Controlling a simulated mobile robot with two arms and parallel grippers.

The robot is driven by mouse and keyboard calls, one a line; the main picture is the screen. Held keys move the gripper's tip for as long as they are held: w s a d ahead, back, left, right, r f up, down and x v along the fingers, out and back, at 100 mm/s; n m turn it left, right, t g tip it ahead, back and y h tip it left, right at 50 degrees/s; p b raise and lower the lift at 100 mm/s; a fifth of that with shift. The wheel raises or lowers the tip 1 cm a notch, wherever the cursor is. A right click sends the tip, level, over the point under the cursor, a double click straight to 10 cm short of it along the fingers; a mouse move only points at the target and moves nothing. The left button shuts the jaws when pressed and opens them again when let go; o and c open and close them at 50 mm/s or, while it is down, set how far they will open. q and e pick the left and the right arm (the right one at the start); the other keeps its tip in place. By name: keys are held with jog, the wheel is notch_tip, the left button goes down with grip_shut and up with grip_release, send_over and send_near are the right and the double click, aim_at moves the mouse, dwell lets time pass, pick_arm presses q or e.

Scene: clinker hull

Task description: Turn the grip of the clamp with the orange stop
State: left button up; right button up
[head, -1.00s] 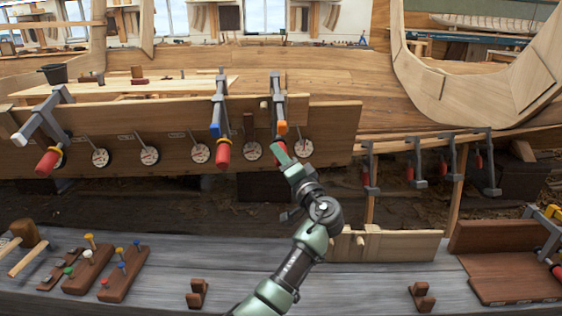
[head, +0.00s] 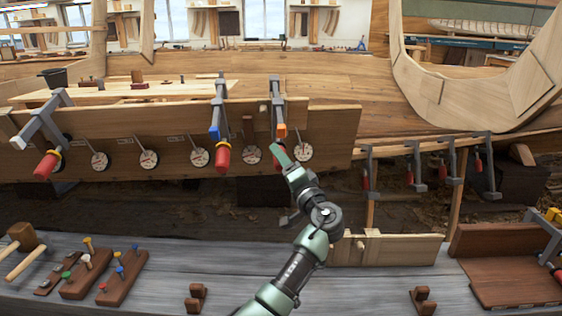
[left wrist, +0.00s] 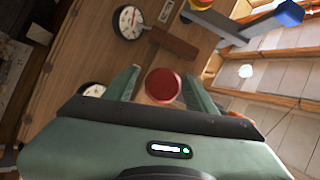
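The clamp with the orange stop (head: 281,131) hangs over the top edge of the hull plank, right of the middle clamp with the blue stop (head: 214,131). Its red grip is mostly hidden behind my left gripper (head: 283,153) in the head view. In the left wrist view the round red end of the grip (left wrist: 162,86) lies between the two fingers of my left gripper (left wrist: 161,82). The fingers stand apart on both sides of the grip, with a narrow gap at the left; firm contact does not show. My right gripper is not in view.
The blue-stop clamp's red grip (head: 222,159) hangs nearby. Below, a grey bench (head: 235,280) holds a mallet (head: 24,238) and peg blocks.

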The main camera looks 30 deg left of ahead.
pick_arm(q)
jog(key=v, duration=0.7)
jog(key=shift+s+d+f, duration=0.15)
jog(key=shift+s+d, duration=0.05)
jog(key=shift+d, duration=0.15)
dwell(1.0)
